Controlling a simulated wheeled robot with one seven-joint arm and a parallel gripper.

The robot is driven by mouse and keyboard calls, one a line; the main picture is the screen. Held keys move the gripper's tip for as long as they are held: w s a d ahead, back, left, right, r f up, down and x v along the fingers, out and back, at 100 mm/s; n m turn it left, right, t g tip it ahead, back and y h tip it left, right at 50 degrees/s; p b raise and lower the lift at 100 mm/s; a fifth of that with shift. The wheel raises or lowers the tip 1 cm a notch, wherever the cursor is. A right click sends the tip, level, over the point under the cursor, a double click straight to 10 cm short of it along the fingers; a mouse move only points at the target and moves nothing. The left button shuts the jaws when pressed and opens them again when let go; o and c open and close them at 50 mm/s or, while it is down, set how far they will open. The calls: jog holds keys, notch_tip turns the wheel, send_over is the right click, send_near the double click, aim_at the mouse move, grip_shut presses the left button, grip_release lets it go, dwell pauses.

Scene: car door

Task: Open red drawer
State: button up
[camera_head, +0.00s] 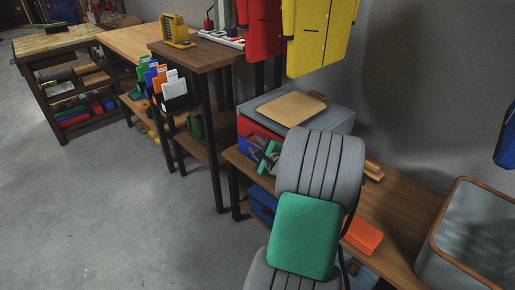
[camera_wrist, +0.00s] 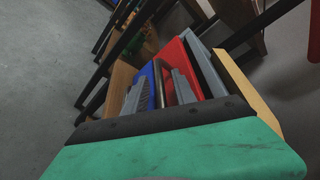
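The red drawer (camera_head: 257,128) is the upper drawer of a grey cabinet (camera_head: 343,121). In the wrist view the red drawer front (camera_wrist: 175,58) is close ahead of my gripper. My gripper (camera_head: 268,158) is in front of the cabinet in the head view, partly hidden by my arm. In the wrist view the two grey fingers of my gripper (camera_wrist: 160,92) stand apart. A dark metal bar, apparently a handle (camera_wrist: 160,82), shows between them. I cannot tell whether the fingers touch it. The red drawer looks shut.
A blue drawer (camera_wrist: 146,72) sits below the red one. A tan board (camera_head: 290,107) lies on the cabinet. The floor (camera_head: 110,200) at left is clear.

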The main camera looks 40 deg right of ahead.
grip_shut()
dwell(1.4)
